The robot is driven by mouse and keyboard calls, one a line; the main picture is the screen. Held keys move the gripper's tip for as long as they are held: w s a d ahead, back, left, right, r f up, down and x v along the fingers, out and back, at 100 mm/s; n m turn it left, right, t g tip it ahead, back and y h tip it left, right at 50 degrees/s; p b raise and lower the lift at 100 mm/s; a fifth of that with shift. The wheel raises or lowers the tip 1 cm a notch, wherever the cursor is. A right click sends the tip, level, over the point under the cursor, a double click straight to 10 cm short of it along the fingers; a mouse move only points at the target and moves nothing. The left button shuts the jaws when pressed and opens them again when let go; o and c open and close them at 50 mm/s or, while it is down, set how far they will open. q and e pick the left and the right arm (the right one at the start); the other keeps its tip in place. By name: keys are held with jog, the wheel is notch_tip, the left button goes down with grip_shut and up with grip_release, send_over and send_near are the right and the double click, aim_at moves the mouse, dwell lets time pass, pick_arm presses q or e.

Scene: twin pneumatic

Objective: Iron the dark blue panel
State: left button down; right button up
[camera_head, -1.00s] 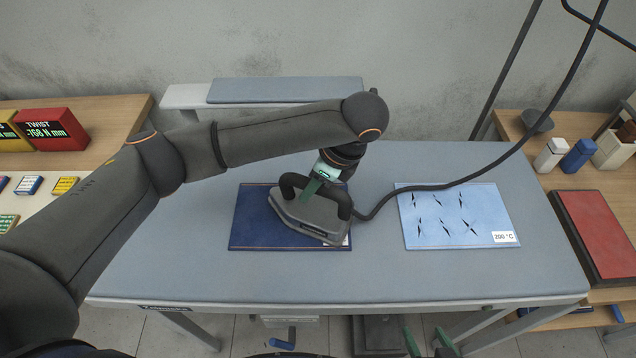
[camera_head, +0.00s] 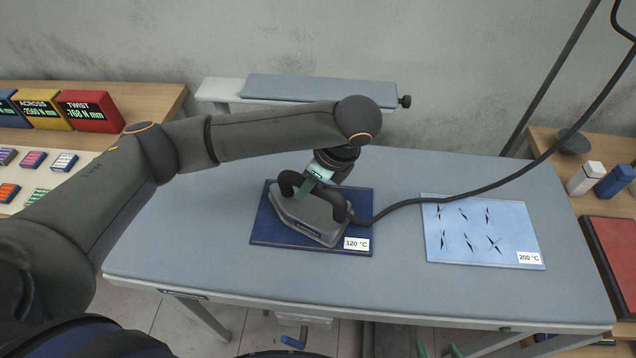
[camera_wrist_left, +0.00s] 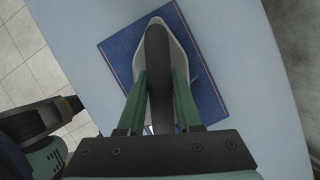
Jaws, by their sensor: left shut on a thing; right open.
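The dark blue panel (camera_head: 262,228) lies flat on the grey ironing table, its 120 °C label (camera_head: 356,244) showing at its lower right corner. The grey iron (camera_head: 312,222) sits over the panel's left and middle part, and I cannot tell how firmly it presses. My left gripper (camera_head: 306,188) is shut on the iron's dark handle. In the left wrist view its green fingers (camera_wrist_left: 159,100) close on both sides of the handle (camera_wrist_left: 157,60), with the panel (camera_wrist_left: 122,55) below. My right gripper (camera_head: 436,349) is open and empty at the bottom edge, only its green fingertips showing.
A light blue panel (camera_head: 480,232) with dark marks and a 200 °C label lies right on the table (camera_head: 200,240). The iron's black cord (camera_head: 450,198) passes above it. A narrow padded board (camera_head: 320,91) stands behind. Side tables flank both ends.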

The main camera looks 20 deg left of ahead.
pick_arm(q)
jog(key=shift+s+a+f, duration=0.1)
jog(key=shift+s+a, duration=0.1)
jog(key=shift+a, duration=0.55)
jog(key=shift+s+a, duration=0.2)
jog(key=shift+a, duration=0.55)
jog(key=shift+s+a+f, duration=0.1)
jog(key=shift+s+a, duration=0.1)
jog(key=shift+a, duration=0.55)
jog(key=a, duration=0.1)
jog(key=s+a, duration=0.1)
jog(key=a, duration=0.1)
jog(key=shift+a+r, duration=0.15)
jog(key=shift+a, duration=0.15)
jog(key=shift+w+r, duration=0.1)
notch_tip(320, 180, up, 6)
jog(key=shift+w+d+r, duration=0.1)
jog(key=shift+w+r, duration=0.05)
jog(key=shift+r, duration=0.05)
jog(key=shift+r, duration=1.4)
